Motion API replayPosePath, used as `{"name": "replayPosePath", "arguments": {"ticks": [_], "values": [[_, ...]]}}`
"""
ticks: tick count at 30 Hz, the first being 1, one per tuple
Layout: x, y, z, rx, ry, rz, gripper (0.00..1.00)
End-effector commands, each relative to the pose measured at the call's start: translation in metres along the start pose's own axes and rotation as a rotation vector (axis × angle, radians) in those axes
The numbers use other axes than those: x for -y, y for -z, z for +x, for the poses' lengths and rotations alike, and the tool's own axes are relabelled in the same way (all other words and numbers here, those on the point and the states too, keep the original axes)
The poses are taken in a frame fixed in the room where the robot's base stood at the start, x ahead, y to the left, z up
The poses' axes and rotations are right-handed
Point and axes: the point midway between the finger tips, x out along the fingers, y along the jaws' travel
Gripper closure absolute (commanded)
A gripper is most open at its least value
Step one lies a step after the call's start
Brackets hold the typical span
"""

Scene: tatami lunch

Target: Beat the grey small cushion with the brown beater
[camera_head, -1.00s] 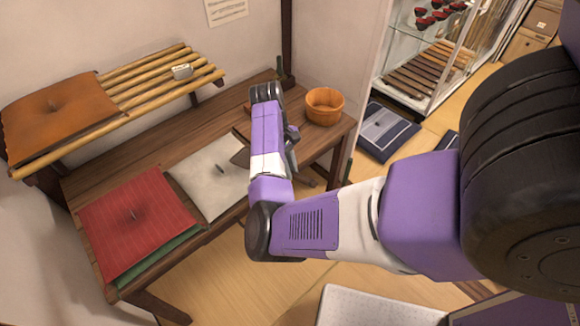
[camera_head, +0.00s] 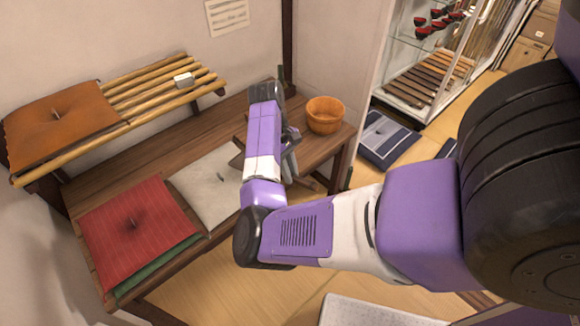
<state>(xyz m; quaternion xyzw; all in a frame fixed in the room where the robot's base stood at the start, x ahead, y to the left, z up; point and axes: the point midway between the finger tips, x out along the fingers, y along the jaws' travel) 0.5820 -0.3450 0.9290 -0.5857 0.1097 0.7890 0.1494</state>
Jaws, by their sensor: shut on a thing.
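The grey small cushion (camera_head: 207,186), pale with a dark tuft in its middle, lies flat on the brown wooden bench, right of a red cushion. My forearm covers its right side. My gripper (camera_head: 290,165) is partly hidden behind my forearm, right of the grey cushion. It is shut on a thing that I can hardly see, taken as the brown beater. A small dark brown piece (camera_head: 237,160) shows left of my forearm at the cushion's far edge and may be part of the beater. I cannot tell whether it touches the cushion.
The red cushion (camera_head: 135,232) lies over a green one (camera_head: 158,268) at the bench's left. An orange cushion (camera_head: 58,125) and a small pale block (camera_head: 184,79) sit on the slatted shelf above. A wooden bowl (camera_head: 325,115) stands behind my gripper. A glass cabinet is at the back right.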

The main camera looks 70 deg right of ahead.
Motion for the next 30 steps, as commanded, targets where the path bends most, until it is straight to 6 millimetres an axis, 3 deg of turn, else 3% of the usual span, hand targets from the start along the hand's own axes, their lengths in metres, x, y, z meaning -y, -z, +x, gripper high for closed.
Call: {"name": "replayPosePath", "arguments": {"ticks": [1, 4, 5, 14, 21, 30], "values": [[-0.001, 0.007, 0.031, 0.006, 0.000, -0.002, 1.00], [-0.002, 0.018, 0.067, 0.006, 0.000, -0.001, 1.00], [-0.001, 0.016, 0.052, -0.001, -0.001, 0.001, 1.00], [-0.001, 0.006, 0.022, 0.001, -0.002, 0.000, 1.00], [0.001, -0.005, -0.023, -0.006, 0.000, 0.001, 1.00], [0.000, -0.012, -0.039, 0.000, -0.001, 0.001, 1.00]]}}
